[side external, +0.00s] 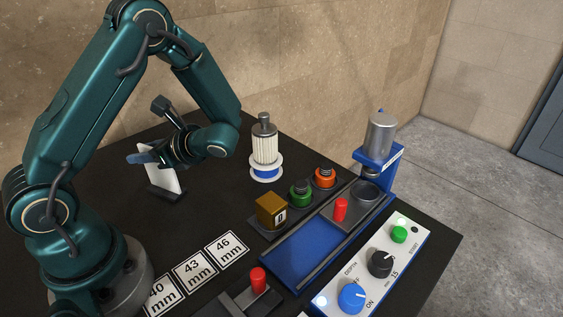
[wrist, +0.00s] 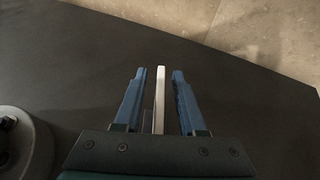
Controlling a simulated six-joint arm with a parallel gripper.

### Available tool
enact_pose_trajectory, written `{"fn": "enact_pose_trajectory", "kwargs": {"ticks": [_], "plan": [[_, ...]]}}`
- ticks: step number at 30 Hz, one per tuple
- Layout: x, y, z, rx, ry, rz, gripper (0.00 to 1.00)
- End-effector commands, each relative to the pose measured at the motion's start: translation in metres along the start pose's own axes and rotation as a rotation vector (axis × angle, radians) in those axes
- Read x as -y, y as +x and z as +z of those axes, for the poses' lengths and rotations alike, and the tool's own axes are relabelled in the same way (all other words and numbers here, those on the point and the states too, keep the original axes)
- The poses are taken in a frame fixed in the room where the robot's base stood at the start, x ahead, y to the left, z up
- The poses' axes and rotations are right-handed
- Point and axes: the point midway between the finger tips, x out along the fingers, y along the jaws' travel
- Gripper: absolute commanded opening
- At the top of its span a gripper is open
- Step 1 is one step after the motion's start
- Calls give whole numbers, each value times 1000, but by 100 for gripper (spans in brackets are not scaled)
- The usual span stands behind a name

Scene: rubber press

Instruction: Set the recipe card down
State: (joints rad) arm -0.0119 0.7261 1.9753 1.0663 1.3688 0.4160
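The white recipe card (side external: 166,178) stands tilted in a dark holder (side external: 165,194) on the table, beside my arm. In the wrist view the card (wrist: 160,98) shows edge-on as a thin pale strip between my two blue fingers. My gripper (wrist: 160,73) is open around the card, with a dark gap visible on each side of it. In the side view my gripper (side external: 146,157) is at the card's upper part, and its fingers partly hide the card.
A white filter-like cylinder (side external: 265,150) stands to the right. Number plates (side external: 194,269) lie in front. Dark table around the holder is clear.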

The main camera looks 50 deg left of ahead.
Motion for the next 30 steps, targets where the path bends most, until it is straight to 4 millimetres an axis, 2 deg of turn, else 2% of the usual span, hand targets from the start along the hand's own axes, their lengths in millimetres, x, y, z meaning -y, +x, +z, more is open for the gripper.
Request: {"fn": "enact_pose_trajectory", "kwargs": {"ticks": [2,5,15,18,26,30], "plan": [[0,-1,3,-1,-2,0,40],[2,-14,3,0,-3,-6,40],[1,-87,2,-2,-3,-7,40],[1,-102,2,-1,-2,-5,40],[-1,-120,3,-14,-10,2,40],[-10,-122,7,-120,-82,23,40]]}}
